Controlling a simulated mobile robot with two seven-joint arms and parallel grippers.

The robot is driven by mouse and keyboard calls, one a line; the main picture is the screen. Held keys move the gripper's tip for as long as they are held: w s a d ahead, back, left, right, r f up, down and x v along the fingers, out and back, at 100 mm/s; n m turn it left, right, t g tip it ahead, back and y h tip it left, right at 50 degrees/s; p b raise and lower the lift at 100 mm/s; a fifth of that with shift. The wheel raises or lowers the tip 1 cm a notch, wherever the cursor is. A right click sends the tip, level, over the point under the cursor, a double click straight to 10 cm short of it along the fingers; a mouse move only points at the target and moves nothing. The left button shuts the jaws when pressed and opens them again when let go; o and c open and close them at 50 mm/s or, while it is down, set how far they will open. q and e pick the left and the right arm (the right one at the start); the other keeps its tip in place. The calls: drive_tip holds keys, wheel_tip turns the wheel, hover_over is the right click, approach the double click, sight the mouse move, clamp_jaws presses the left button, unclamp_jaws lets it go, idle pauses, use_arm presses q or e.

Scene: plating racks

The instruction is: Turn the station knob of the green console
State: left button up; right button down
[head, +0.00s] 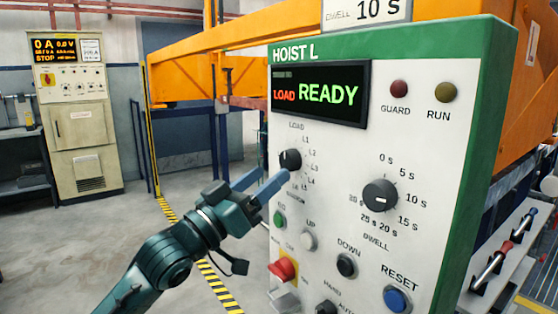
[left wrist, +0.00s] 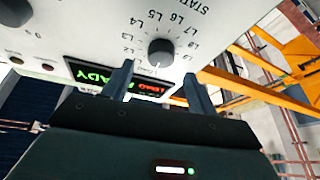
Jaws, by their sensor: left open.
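The green-edged console (head: 500,110) with a white face stands at the right in the head view. Its display (head: 318,95) reads LOAD READY. The station knob (head: 290,160) is a black round knob ringed by LOAD and L labels; it also shows in the left wrist view (left wrist: 161,52), where its mark seems to face LOAD. My left gripper (head: 272,174) is open and empty, with its fingers pointing at the console face by the station knob. In the left wrist view its fingertips (left wrist: 158,80) stand to either side, short of the knob; no contact shows. My right gripper is out of view.
The dwell knob (head: 380,196) is right of the station knob. Below are a green button (head: 279,220), a white button (head: 308,240), a black button (head: 347,265), a red knob (head: 282,270) and a blue reset button (head: 397,300). A beige cabinet (head: 85,130) stands far left.

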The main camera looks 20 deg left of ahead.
sight(285, 162)
use_arm(q)
drive_tip(key=shift+x, duration=2.1)
drive_tip(key=c, duration=1)
